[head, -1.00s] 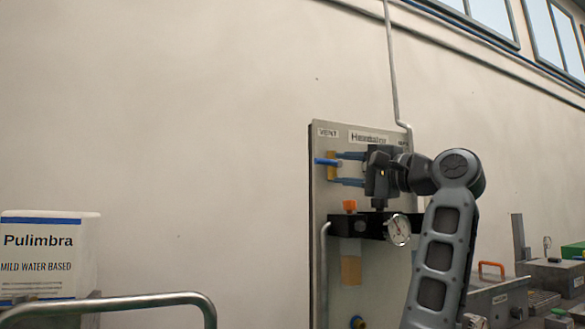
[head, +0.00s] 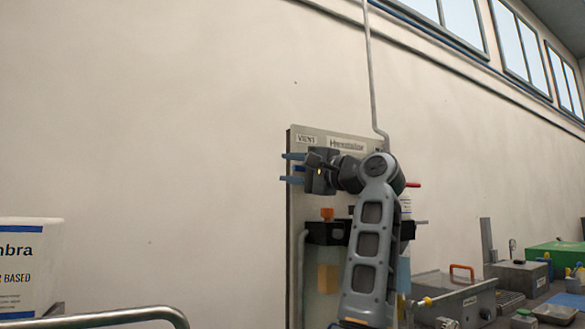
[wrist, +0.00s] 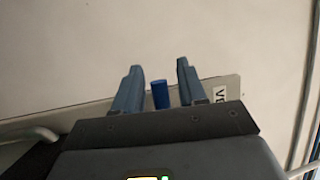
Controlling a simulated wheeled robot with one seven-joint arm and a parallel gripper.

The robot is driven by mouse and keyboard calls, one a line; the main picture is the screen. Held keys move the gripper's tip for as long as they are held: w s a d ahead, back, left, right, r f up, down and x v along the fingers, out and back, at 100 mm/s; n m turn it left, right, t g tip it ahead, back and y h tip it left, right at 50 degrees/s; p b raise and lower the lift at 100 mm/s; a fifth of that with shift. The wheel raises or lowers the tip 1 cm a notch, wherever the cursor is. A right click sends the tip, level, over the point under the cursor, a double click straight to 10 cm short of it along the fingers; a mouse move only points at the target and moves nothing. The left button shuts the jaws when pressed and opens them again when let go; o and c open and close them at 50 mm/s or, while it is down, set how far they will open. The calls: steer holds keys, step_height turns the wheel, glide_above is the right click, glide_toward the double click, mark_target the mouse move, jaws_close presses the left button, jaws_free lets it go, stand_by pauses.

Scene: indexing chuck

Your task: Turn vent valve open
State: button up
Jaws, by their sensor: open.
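The vent valve's blue handle (wrist: 160,95) shows in the wrist view as a short blue bar between my two fingers, with a gap on each side. In the head view only a bit of the blue handle (head: 299,168) shows between the fingers; the rest of the valve is hidden behind my gripper. My gripper (head: 288,168) is open, its fingers pointing left past the left edge of the panel (head: 300,200), below the VENT label (head: 306,139). In the wrist view my gripper (wrist: 159,67) has its fingertips reaching beyond the handle. I cannot tell whether a finger touches it.
An orange knob (head: 327,214) on a black block sits on the panel below my gripper. A white tub (head: 28,262) and a metal rail (head: 120,316) are at the lower left. A grey bench with boxes (head: 455,293) is at the right. The wall left of the panel is clear.

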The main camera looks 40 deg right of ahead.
jaws_close()
stand_by(0.4)
steer(key=m+p, duration=0.1)
steer(key=m, duration=0.1)
steer(key=r+m+t+h+p, duration=0.1)
steer(key=r+m+h+p, duration=0.1)
steer(key=m, duration=0.1)
steer(key=shift+s+d+r+m+t, duration=0.1)
steer(key=shift+s+d+m+t, duration=0.05)
steer(key=shift+d+m+t, duration=0.2)
jaws_free()
steer(key=shift+a, duration=0.1)
